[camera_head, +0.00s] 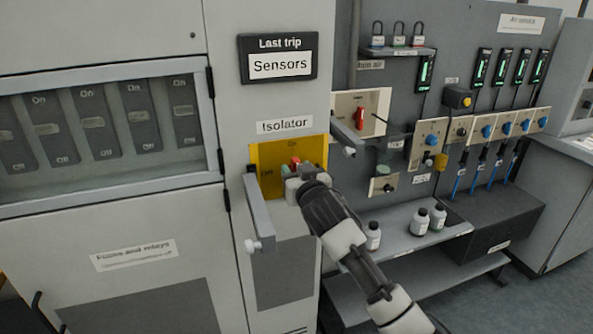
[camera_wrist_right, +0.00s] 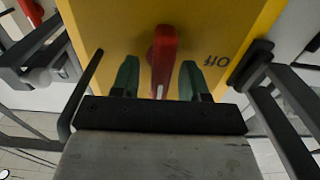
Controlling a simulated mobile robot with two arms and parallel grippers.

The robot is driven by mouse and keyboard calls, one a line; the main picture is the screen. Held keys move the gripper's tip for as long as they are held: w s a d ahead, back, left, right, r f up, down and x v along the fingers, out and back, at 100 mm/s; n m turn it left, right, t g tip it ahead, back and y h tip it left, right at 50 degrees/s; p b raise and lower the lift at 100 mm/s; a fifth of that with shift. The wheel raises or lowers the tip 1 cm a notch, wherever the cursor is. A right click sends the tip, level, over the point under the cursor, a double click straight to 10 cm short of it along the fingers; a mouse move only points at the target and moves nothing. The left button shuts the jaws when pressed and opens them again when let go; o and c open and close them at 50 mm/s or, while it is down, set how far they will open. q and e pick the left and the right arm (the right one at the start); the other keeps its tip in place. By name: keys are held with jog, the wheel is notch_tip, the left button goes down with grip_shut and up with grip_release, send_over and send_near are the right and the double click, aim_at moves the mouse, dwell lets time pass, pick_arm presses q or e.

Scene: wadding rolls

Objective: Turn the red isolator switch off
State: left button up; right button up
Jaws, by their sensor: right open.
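The red isolator switch handle (camera_head: 295,162) sits on a yellow plate (camera_head: 264,156) under the "Isolator" label, with "On" above it and "Off" at the side. In the right wrist view the red handle (camera_wrist_right: 163,58) stands between the two green fingertips of my right gripper (camera_wrist_right: 160,82). A gap shows on each side of it, so the gripper is open around the handle. In the head view my right gripper (camera_head: 296,176) is at the plate and covers part of the handle. My left gripper is not in view.
A grey bar handle (camera_head: 258,212) sticks out left of the plate, and another (camera_head: 345,132) to its upper right. A panel with a second red switch (camera_head: 360,117) is further right. A shelf (camera_head: 405,238) with several bottles is below it. Fuse switches (camera_head: 90,122) sit behind a frame at left.

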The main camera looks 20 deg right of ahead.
grip_shut()
dwell(0.3)
jog(key=shift+n, duration=0.3)
jog(key=n+p, duration=0.2)
jog(key=shift+a+r+n, duration=0.1)
jog(key=shift+n, duration=0.2)
jog(key=n+p, duration=0.2)
jog(key=n, duration=0.3)
jog(key=shift+a+p, duration=0.15)
jog(key=shift+p, duration=0.25)
jog(key=n, duration=0.1)
jog(key=n+p, duration=0.1)
jog(key=n, duration=0.3)
jog(key=shift+a+f+p, duration=0.1)
jog(key=shift+f+p, duration=0.15)
jog(key=shift+p, duration=0.15)
jog(key=n, duration=0.1)
jog(key=n+p, duration=0.1)
jog(key=n, duration=0.2)
jog(key=shift+f+n+p, duration=0.25)
jog(key=shift+n+p, duration=0.05)
